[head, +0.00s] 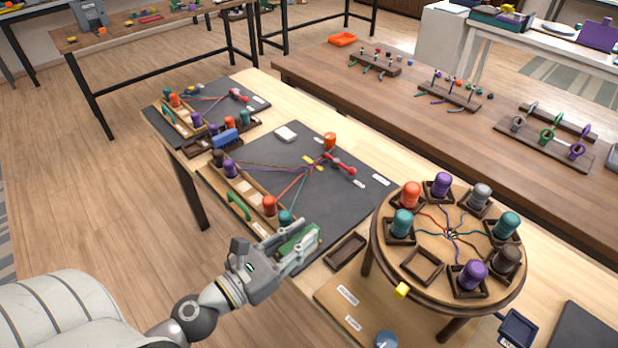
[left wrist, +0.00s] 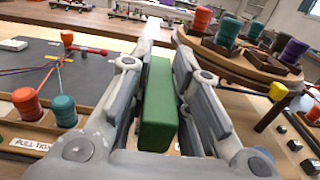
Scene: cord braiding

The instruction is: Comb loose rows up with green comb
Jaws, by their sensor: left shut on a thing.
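My left gripper (head: 287,258) is shut on a green block-like object (head: 297,240), likely the green comb, above the front corner of the dark braiding board. In the left wrist view the green object (left wrist: 158,105) stands upright between the fingers (left wrist: 160,85); no teeth show. The cords (head: 300,176) fan across the dark board (head: 345,205) from bobbins in a wooden rack toward a red piece (head: 340,164). An orange bobbin (head: 269,205) and a teal bobbin (head: 286,218) stand at the rack's near end. My right gripper is not in view.
A round braiding stand (head: 420,240) with several coloured bobbins stands to the right of my gripper. A small empty wooden tray (head: 345,251) lies between it and the board. A green handle-like piece (head: 239,205) is on the rack. A second board (head: 225,105) lies farther back.

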